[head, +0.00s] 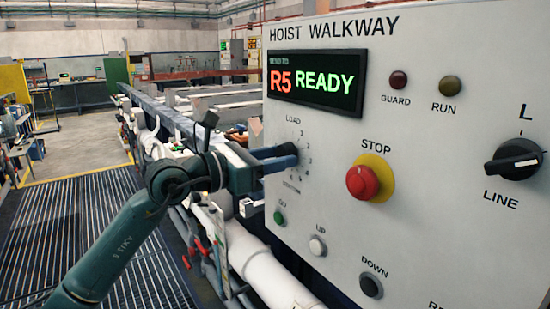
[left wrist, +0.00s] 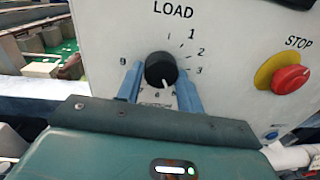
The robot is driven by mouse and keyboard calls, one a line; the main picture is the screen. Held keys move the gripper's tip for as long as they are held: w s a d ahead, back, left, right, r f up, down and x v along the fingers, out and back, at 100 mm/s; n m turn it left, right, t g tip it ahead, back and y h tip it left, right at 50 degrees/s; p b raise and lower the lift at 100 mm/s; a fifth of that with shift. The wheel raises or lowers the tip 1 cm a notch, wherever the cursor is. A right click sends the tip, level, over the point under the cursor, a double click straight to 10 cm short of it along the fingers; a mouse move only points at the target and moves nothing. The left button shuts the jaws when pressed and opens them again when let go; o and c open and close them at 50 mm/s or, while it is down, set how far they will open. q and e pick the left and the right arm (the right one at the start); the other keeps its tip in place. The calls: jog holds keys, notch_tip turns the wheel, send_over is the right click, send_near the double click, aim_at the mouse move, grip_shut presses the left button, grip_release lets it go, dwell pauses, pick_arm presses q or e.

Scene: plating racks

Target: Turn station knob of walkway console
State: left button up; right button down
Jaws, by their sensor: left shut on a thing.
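The walkway console (head: 440,235) is a pale panel headed HOIST WALKWAY, filling the right of the head view. Its station knob (left wrist: 160,66) is small, round and black, under the word LOAD, with a ring of numbers around it. The knob's white mark points down and slightly right in the left wrist view. My left gripper (head: 277,158) is shut on the knob, one blue finger on each side; the fingers hide part of the knob and dial in the head view. The console display (head: 316,83) reads R5 READY. My right gripper is not in view.
A red STOP button (head: 362,182) on a yellow ring sits right of the knob. A green GO button (head: 279,217) and a pale UP button (head: 317,246) are below. A black L/LINE selector (head: 515,159) is far right. Grated walkway (head: 75,235) lies left.

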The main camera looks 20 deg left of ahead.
pick_arm(q)
jog(key=shift+f, duration=0.1)
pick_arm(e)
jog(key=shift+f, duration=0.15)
pick_arm(q)
jog(key=shift+m+b, duration=2.4)
jog(key=shift+m, duration=0.4)
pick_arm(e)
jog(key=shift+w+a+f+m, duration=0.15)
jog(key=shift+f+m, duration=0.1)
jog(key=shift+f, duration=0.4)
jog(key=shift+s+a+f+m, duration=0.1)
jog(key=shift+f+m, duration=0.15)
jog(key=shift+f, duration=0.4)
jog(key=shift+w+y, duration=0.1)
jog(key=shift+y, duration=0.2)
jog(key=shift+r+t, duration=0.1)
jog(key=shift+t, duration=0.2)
pick_arm(q)
jog(key=o, duration=0.8)
jog(key=shift+a, duration=0.1)
jog(key=shift+o, duration=0.9)
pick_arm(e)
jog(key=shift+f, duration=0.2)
